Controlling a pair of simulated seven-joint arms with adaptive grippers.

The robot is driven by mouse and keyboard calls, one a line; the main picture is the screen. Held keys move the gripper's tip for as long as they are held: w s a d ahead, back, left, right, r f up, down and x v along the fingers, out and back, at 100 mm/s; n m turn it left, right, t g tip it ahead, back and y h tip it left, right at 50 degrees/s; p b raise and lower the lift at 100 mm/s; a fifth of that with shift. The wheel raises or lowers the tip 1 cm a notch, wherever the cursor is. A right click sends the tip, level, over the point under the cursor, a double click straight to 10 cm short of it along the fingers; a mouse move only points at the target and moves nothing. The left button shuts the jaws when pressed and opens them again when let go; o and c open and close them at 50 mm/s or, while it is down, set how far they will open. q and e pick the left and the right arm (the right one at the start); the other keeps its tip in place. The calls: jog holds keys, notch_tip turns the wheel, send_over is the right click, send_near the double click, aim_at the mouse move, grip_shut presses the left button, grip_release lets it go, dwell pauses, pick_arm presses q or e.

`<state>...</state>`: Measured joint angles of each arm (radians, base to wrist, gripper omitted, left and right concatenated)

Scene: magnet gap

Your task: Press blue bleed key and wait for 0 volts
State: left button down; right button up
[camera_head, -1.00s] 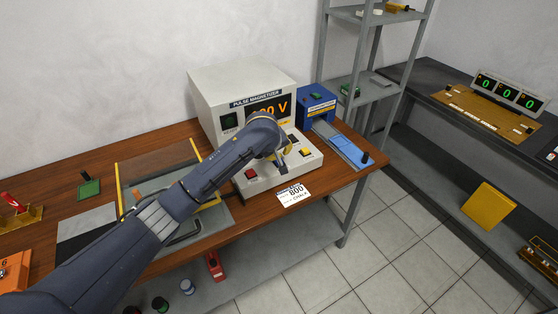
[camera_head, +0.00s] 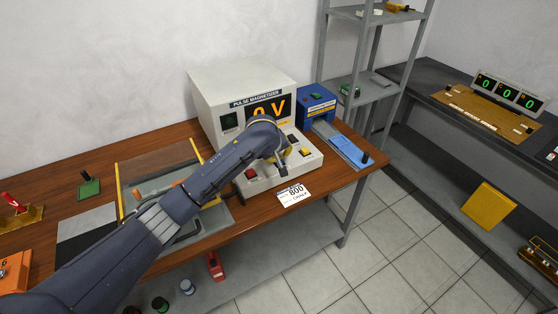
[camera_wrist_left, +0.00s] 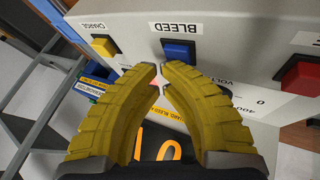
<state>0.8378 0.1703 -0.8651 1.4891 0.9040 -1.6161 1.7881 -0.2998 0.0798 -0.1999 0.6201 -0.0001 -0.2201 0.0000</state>
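The pulse magnetizer (camera_head: 222,88) is a pale cabinet on the wooden bench. Its orange display (camera_head: 279,106) reads 0 V in the head view, with the lower left part behind my arm. The blue bleed key (camera_wrist_left: 179,50) is on the panel under the BLEED label in the left wrist view; my arm hides it in the head view. My left gripper (camera_wrist_left: 160,70) has its yellow fingertips together, with only a slim gap and nothing held. The tips are just beside the blue key; I cannot tell whether they touch it. The right gripper is out of view.
A yellow key (camera_wrist_left: 104,46) under CHARGE and a red key (camera_wrist_left: 301,76) flank the blue key. A card marked 800 (camera_head: 293,195) lies at the panel's front. A blue device (camera_head: 318,103) with a slide stands to the right. My left arm crosses the bench.

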pick_arm(q)
jog(key=shift+r, duration=0.95)
jog(key=shift+r, duration=0.1)
jog(key=shift+r, duration=2.45)
